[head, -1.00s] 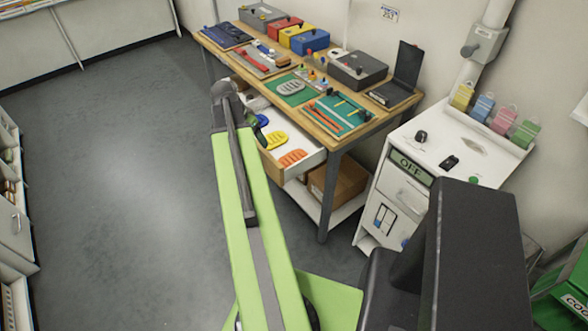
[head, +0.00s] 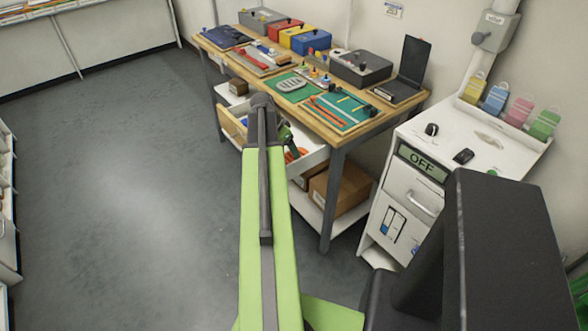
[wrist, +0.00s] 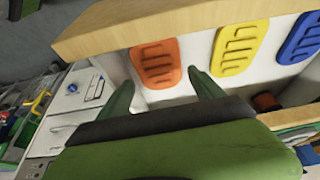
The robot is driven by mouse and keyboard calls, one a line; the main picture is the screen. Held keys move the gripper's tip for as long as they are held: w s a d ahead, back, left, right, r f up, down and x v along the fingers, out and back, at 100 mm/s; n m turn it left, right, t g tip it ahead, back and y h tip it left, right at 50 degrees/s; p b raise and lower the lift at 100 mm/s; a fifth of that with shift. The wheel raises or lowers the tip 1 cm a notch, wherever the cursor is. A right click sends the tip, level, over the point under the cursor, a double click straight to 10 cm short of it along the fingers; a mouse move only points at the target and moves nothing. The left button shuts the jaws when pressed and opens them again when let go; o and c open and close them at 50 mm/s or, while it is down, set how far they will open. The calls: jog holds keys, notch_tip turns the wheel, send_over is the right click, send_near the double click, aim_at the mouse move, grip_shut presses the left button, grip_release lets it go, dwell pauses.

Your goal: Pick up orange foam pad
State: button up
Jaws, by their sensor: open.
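The orange foam pad (wrist: 156,63) lies in the open white drawer with the wooden front (wrist: 140,22), at the left of the row in the wrist view. In the head view only a bit of the orange pad (head: 292,155) shows beside my arm. My gripper (wrist: 158,90) is open and empty, its two green fingers apart. In the wrist view the pad appears just beyond the fingertips, between them and the drawer front. I see no contact. In the head view the gripper (head: 287,138) is at the drawer, partly hidden by my arm.
A yellow pad (wrist: 240,46) and a blue pad (wrist: 303,38) lie beside the orange one. The workbench (head: 330,138) with tools and boxes stands above the drawer. A white cabinet (head: 460,150) stands to the right. The floor (head: 130,180) at left is clear.

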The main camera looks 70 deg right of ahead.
jog(key=shift+s+d+f, duration=0.1)
jog(key=shift+d+f, duration=0.05)
jog(key=shift+f, duration=0.15)
jog(key=b+x, duration=0.4)
jog(key=x, duration=0.1)
jog(key=shift+s+f+b, duration=0.1)
jog(key=shift+f+b, duration=0.1)
jog(key=shift+b, duration=0.2)
jog(key=shift+r, duration=0.2)
jog(key=c, duration=1)
notch_tip(320, 180, up, 10)
jog(key=p, duration=1)
jog(key=shift+r+p, duration=0.15)
jog(key=shift+p, duration=0.2)
